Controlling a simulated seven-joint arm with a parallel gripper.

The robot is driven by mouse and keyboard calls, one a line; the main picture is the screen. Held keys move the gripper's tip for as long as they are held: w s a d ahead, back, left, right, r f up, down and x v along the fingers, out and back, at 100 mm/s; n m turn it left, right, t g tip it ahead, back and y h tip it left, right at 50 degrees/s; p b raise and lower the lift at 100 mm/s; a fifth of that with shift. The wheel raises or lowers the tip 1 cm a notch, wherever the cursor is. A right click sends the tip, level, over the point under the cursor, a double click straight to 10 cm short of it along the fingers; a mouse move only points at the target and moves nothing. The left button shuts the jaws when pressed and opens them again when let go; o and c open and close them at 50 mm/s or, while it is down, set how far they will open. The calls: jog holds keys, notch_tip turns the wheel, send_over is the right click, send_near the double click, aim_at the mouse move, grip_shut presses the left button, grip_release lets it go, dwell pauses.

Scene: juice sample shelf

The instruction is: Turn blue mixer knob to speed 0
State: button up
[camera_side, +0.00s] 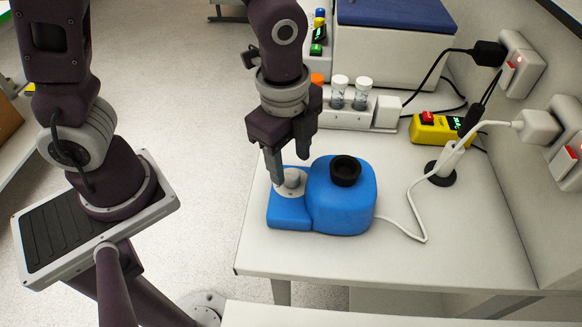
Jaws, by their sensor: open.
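The blue mixer (345,205) stands near the front left of the white table, with a black cup-shaped top on its taller right part. Its grey knob (292,179) sits on a round light dial on the lower left part. My gripper (288,172) is open and points down at the knob, with one finger in front of and left of it and the other behind it. I cannot tell whether the fingers touch the knob. The dial markings are too small to read, so the knob's setting is unclear.
A white rack (345,112) with capped vials stands behind the mixer. A yellow device (436,129) and a white pen-like tool (446,163) on a black base stand to the right. A white cable (424,225) runs from the mixer to wall sockets. The table's front right is clear.

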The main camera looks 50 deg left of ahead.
aim_at(291, 175)
notch_tip(291, 175, down, 3)
jog(key=shift+w+f, duration=0.1)
jog(key=shift+f, duration=0.1)
grip_shut()
jog(key=shift+n, duration=0.3)
jog(key=n, duration=0.5)
jog(key=shift+w+r, duration=0.1)
jog(key=n, duration=0.6)
jog(key=shift+d+y, duration=0.1)
jog(key=shift+y, duration=0.2)
jog(key=shift+n+g, duration=0.3)
jog(key=shift+w, duration=0.1)
grip_release()
